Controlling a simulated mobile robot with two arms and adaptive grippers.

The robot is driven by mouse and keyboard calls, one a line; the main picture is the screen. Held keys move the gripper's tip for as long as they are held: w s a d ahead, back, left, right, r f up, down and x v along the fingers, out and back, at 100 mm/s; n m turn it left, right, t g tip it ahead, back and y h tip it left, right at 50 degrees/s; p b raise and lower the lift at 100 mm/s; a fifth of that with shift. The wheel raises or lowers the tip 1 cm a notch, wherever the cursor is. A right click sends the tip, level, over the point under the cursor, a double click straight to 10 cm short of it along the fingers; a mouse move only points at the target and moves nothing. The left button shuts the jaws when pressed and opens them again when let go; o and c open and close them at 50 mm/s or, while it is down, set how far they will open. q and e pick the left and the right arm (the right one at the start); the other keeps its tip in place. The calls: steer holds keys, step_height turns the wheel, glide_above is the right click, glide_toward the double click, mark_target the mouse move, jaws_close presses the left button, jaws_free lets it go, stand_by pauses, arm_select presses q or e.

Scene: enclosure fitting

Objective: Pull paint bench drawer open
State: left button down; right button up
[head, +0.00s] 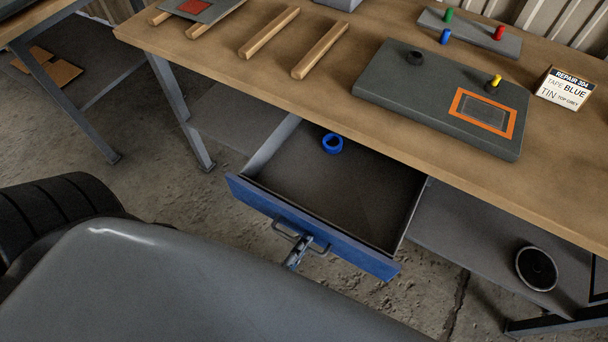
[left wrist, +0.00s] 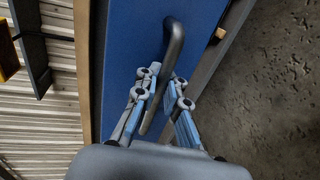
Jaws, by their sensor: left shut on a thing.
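The paint bench drawer (head: 335,190) stands open, pulled out from under the wooden bench top. Its blue front (head: 345,251) faces me, and a blue tape roll (head: 332,143) lies inside it near the back. My left gripper (head: 296,254) is at the dark bar handle (head: 316,247) on the drawer front. In the left wrist view, my left gripper (left wrist: 160,100) has its fingers on both sides of the handle (left wrist: 173,45) and is shut on it. The blue front (left wrist: 135,50) fills the middle there. My right gripper is not in view.
The bench top (head: 300,95) holds a grey panel (head: 400,95) with an orange-framed window, wooden bars (head: 320,50), colored pegs and a repair card (head: 565,89). A round dark can (head: 536,268) sits on the lower shelf. Concrete floor (head: 190,200) is clear left of the drawer.

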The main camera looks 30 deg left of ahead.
arm_select(q)
steer(key=shift+r, duration=0.15)
steer(key=c, duration=1.7)
jaws_free()
steer(key=shift+s, duration=0.2)
steer(key=v, duration=1.1)
steer(key=shift+s, duration=0.3)
